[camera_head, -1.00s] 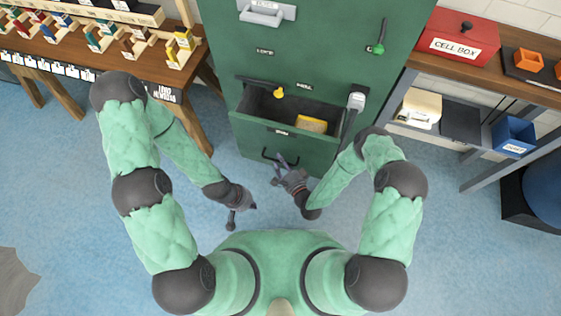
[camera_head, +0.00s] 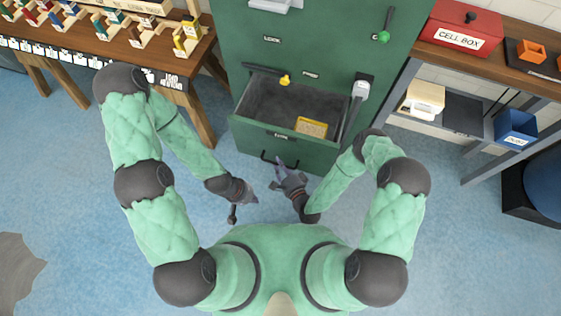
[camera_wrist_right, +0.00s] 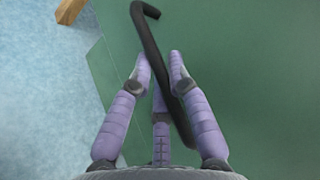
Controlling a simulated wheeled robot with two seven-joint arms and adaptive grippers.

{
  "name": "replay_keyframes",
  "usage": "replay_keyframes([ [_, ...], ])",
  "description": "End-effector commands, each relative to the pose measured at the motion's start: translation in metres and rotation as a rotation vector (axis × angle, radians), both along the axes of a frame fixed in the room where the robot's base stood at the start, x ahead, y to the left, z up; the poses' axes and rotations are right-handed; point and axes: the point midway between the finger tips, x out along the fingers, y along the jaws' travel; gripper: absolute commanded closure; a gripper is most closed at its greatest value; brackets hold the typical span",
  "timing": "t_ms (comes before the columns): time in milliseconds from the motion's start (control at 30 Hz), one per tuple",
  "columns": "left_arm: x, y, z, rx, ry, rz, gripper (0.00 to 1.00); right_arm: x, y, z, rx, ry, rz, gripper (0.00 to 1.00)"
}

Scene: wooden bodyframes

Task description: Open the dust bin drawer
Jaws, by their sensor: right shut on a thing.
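The open drawer (camera_head: 330,150) juts out of the green cabinet (camera_head: 315,40), with a yellow block (camera_head: 311,127) lying inside. Its dark bar handle (camera_head: 265,156) is on the drawer front; in the right wrist view the handle (camera_wrist_right: 147,45) runs between the fingers. My right gripper (camera_head: 281,167) is shut on this handle; it also shows in the right wrist view (camera_wrist_right: 160,62). My left gripper (camera_head: 244,209) hangs empty over the floor, left of the right one and apart from the drawer. Its fingers are spread.
A wooden workbench (camera_head: 160,63) with colourful parts stands at left. At right, a shelf bench holds a red cell box (camera_head: 460,30) and a blue bin (camera_head: 515,128). Blue floor (camera_head: 60,180) is free in front and to the left.

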Motion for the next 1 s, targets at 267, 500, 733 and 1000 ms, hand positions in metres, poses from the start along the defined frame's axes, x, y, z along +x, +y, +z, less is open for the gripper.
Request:
replay_keyframes([
  [267, 0.0, 0.0, 0.0, 0.0, 0.0, 0.0, 1.0, 0.0, 0.0, 0.0, 0.0, 0.001, -0.001, 0.7],
  [500, 0.0, 0.0, 0.0, 0.0, 0.0, 0.0, 1.0, -0.001, -0.001, 0.0, 0.0, 0.0, -0.001, 0.7],
  [733, 0.0, 0.0, 0.0, 0.0, 0.0, 0.0, 1.0, -0.02, -0.012, 0.003, 0.002, 0.004, -0.005, 0.7],
  [1000, 0.0, 0.0, 0.0, 0.0, 0.0, 0.0, 1.0, -0.052, -0.03, 0.008, 0.001, 0.005, -0.007, 0.7],
])
